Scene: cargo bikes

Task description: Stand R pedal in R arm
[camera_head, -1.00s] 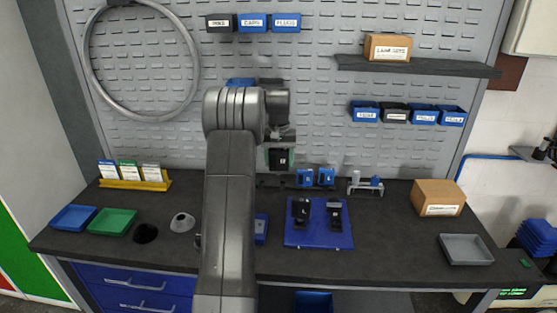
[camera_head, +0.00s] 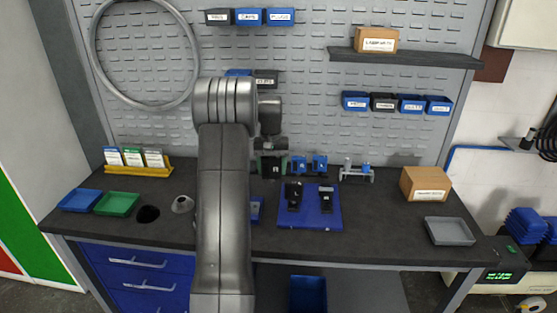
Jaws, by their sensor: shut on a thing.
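My gripper (camera_head: 271,147) points down above the back of the bench, right of my arm. It is shut on a dark block with green edges and a small white mark, which looks like the R pedal (camera_head: 271,168); I cannot read the mark for sure. Two black crank arms, a left one (camera_head: 293,195) and a right one (camera_head: 326,197), are on a blue board (camera_head: 309,217) to the right of and in front of the held block. Their letters are too small to read, so I cannot tell which is the R arm. The fingertips are not clear.
Two small blue blocks (camera_head: 310,166) stand behind the board, with a metal stand (camera_head: 356,173) right of them. A cardboard box (camera_head: 424,184) and a grey tray (camera_head: 448,231) are at the right. Blue (camera_head: 79,200) and green (camera_head: 117,204) trays lie left.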

